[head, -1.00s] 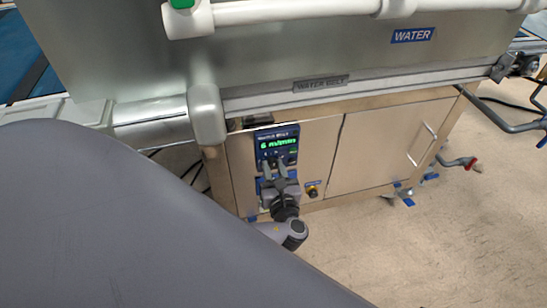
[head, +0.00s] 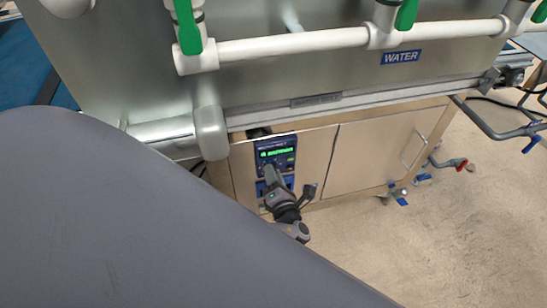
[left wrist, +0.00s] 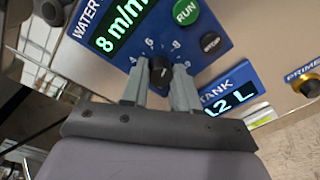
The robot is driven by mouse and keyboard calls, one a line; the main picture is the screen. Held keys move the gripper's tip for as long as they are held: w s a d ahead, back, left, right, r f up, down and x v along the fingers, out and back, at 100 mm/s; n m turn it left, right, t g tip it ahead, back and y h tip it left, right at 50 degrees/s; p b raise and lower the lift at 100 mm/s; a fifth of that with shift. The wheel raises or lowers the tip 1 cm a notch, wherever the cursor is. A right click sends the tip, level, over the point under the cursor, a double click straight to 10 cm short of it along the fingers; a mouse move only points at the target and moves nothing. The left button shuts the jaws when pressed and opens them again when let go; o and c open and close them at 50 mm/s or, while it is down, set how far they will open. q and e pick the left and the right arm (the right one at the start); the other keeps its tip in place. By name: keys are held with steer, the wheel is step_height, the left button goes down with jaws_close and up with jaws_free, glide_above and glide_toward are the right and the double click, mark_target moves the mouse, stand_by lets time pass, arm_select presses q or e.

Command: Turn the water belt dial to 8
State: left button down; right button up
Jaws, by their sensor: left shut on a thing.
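The water belt panel (head: 276,150) is a blue control box on the front of the steel machine. In the left wrist view its green display (left wrist: 118,27) reads 8 m/min, partly cut off at the top edge. The black dial (left wrist: 160,73) sits below the display, with small numbers around it. My left gripper (left wrist: 160,80) has one finger on each side of the dial and is shut on it. In the head view my left gripper (head: 272,176) is at the panel and covers the dial. My right gripper is not in view.
A green RUN button (left wrist: 186,11) and a black STOP button (left wrist: 210,42) are close to the dial. White pipes (head: 290,45) with green valve handles cross above.

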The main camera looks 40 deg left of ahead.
arm_select(q)
steer(key=shift+w+m, duration=0.1)
steer(key=shift+m, duration=1)
steer(key=shift+a, duration=0.1)
steer(key=c, duration=0.8)
jaws_free()
steer(key=shift+c, duration=0.2)
steer(key=p+v, duration=0.2)
steer(key=v, duration=0.5)
steer(key=shift+d, duration=0.2)
